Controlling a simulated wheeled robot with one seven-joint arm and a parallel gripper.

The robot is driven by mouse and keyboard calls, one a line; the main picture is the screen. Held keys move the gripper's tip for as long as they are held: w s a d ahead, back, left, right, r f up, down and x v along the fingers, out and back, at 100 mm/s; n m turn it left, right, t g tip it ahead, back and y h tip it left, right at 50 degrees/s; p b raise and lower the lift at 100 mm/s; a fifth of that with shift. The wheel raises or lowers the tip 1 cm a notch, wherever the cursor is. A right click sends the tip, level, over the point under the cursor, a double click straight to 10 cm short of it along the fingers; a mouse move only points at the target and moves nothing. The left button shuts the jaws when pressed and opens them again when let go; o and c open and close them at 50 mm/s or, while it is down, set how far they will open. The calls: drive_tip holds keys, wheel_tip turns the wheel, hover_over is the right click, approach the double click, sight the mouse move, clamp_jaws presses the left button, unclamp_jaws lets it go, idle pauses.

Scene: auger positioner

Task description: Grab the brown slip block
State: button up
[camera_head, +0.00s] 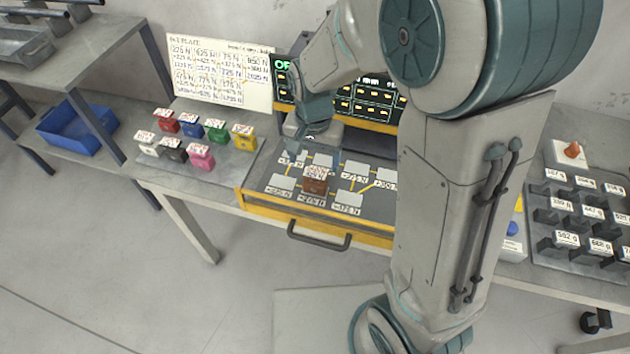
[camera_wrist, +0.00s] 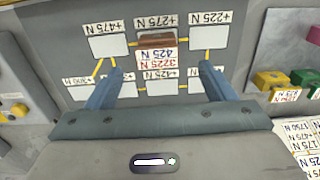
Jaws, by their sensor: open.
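The brown slip block (camera_head: 315,180) sits on a pad of the grey panel, above the +275 N label, with a paper tag on it. In the wrist view the brown block (camera_wrist: 157,41) shows at the top centre, its tag reading 425 and 3225 N. My gripper (camera_wrist: 158,80) is open and empty, its two blue-grey fingers spread either side of the block's line and short of it in the picture. In the head view my gripper (camera_head: 300,128) hangs over the back of the panel, behind the block, partly hidden by my wrist.
Several coloured blocks (camera_head: 201,158) stand on a grey tray left of the panel. The yellow-edged drawer (camera_head: 290,222) has a dark handle. A display (camera_head: 365,100) and a paper chart (camera_head: 220,72) stand behind. Dark tagged weights (camera_head: 566,240) stand at the right.

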sight(315, 173)
drive_tip(key=shift+s+d+f, duration=0.1)
drive_tip(key=shift+d+f, duration=0.05)
drive_tip(key=shift+f, duration=3.05)
drive_tip(key=c, duration=1.3)
drive_tip(key=shift+c, duration=0.5)
drive_tip(key=shift+r, duration=0.1)
